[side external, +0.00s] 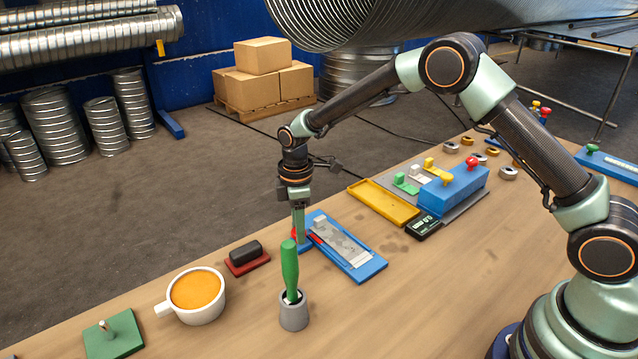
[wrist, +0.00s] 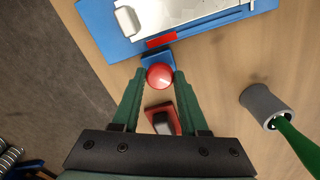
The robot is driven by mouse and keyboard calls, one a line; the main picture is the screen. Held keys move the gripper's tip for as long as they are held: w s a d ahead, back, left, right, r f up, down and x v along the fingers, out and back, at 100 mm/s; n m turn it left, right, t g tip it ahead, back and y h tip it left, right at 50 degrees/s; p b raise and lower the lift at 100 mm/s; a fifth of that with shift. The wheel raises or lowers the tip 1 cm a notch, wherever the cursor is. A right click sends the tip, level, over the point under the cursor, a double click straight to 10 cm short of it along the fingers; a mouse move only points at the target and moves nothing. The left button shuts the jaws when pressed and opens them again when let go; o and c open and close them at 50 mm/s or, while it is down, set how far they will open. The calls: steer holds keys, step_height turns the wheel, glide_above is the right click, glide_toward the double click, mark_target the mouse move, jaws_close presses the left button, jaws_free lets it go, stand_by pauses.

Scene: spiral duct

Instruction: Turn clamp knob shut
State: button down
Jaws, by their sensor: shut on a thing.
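The red clamp knob (wrist: 159,76) sits on a small blue block at the end of a blue fixture (wrist: 101,17). In the wrist view my gripper (wrist: 158,82) has its green fingers on either side of the knob, shut on it. In the side external view my gripper (side external: 299,236) points straight down at the left end of the blue fixture (side external: 369,267), and the red knob (side external: 294,233) shows only partly behind the fingers. A grey metal plate (side external: 338,243) lies on the fixture, with a red strip along its edge.
A grey cup with a green-handled tool (side external: 290,273) stands close in front of my gripper. A white mug (side external: 197,296) and a black block on a red base (side external: 246,256) are to the left. A yellow tray (side external: 384,203) and blue block (side external: 453,191) stand behind right.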

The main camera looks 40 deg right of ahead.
steer(key=m, duration=0.4)
steer(key=shift+r+m, duration=0.1)
steer(key=shift+m, duration=2)
steer(key=shift+c, duration=2.2)
jaws_free()
step_height(320, 180, up, 12)
